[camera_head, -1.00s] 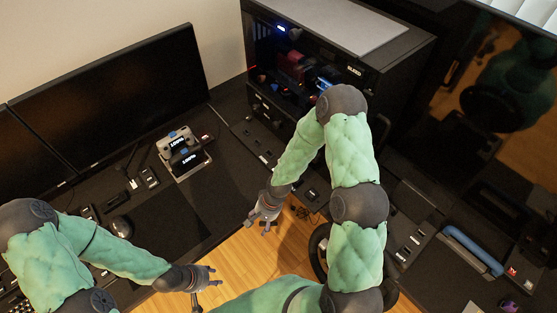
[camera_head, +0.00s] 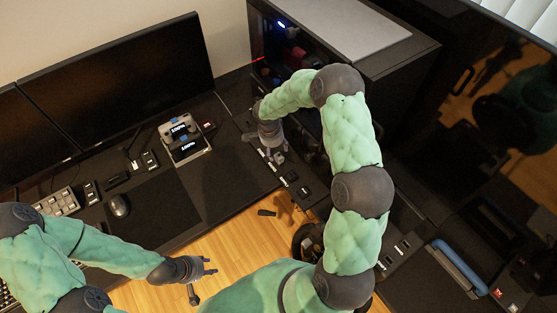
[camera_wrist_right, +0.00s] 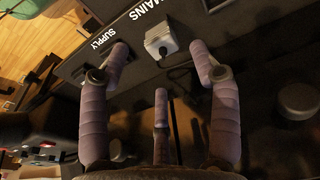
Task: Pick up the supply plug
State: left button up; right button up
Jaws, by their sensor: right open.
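In the right wrist view, a light grey plug-like block (camera_wrist_right: 162,40) with a dark cord sits on a dark strip, beside the white MAINS label (camera_wrist_right: 148,13) and right of the SUPPLY label (camera_wrist_right: 102,41). I cannot tell for sure that it is the supply plug. My right gripper (camera_wrist_right: 160,58) is open and empty, its fingertips either side of the block with gaps. In the head view my right gripper (camera_head: 264,146) hangs over the labelled strip (camera_head: 290,176) at the desk's right side. My left gripper (camera_head: 198,281) is open and empty at lower left, above the wooden floor.
A PC tower (camera_head: 385,70) stands close behind my right arm. Monitors (camera_head: 125,90), a grey device (camera_head: 184,142) and a mouse (camera_head: 119,205) are on the desk left. A blue-handled object (camera_head: 458,266) lies at lower right.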

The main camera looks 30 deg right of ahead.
aim_at(279, 156)
jog(key=shift+d+f, duration=0.3)
jog(key=shift+f, duration=0.85)
jog(key=shift+d+f, duration=0.25)
jog(key=shift+f, duration=0.95)
jog(key=shift+d+f, duration=0.3)
jog(key=shift+f, duration=0.85)
jog(key=c, duration=1)
